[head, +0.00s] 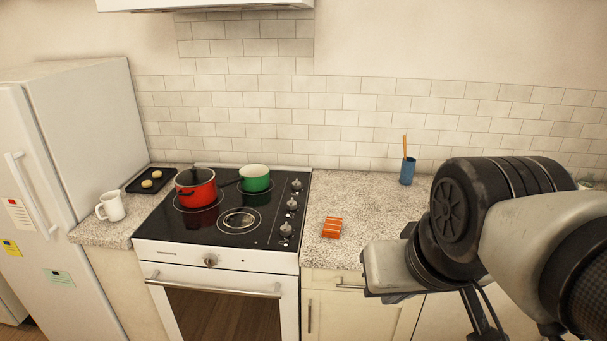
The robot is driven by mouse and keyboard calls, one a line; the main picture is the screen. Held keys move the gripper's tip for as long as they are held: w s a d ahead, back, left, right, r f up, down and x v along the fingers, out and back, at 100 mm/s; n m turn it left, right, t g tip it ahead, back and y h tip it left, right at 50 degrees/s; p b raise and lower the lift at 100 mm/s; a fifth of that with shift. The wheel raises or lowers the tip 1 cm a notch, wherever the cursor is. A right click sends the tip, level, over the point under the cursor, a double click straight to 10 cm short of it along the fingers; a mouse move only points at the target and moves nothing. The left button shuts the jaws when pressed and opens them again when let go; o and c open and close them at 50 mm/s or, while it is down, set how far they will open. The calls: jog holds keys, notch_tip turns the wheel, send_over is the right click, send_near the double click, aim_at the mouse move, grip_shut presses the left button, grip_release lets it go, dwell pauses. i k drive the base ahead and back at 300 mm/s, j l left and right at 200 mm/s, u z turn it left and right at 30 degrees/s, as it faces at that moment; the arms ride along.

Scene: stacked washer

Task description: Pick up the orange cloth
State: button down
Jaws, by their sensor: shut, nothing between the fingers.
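The orange cloth (331,228) is a small, folded-looking orange piece with paler stripes. It lies on the speckled counter to the right of the stove, near the counter's front part. My gripper (484,322) shows only partly as dark parts below my arm at the lower right, cut by the bottom edge of the picture. It is shut and empty, to the right of the cloth and apart from it. My arm hides part of the counter on the right.
The black stove top (238,220) holds a red pot (196,188) and a green pot (255,179). A blue cup (407,172) with a wooden utensil stands at the back of the counter (365,197). A white mug (111,207) and dark tray (136,184) are left of the stove.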

aim_at(332, 229)
jog(key=i+j+z, duration=0.15)
jog(key=i, duration=0.35)
jog(key=i+j+z, duration=0.1)
jog(key=i+j, duration=0.3)
jog(key=i, duration=0.05)
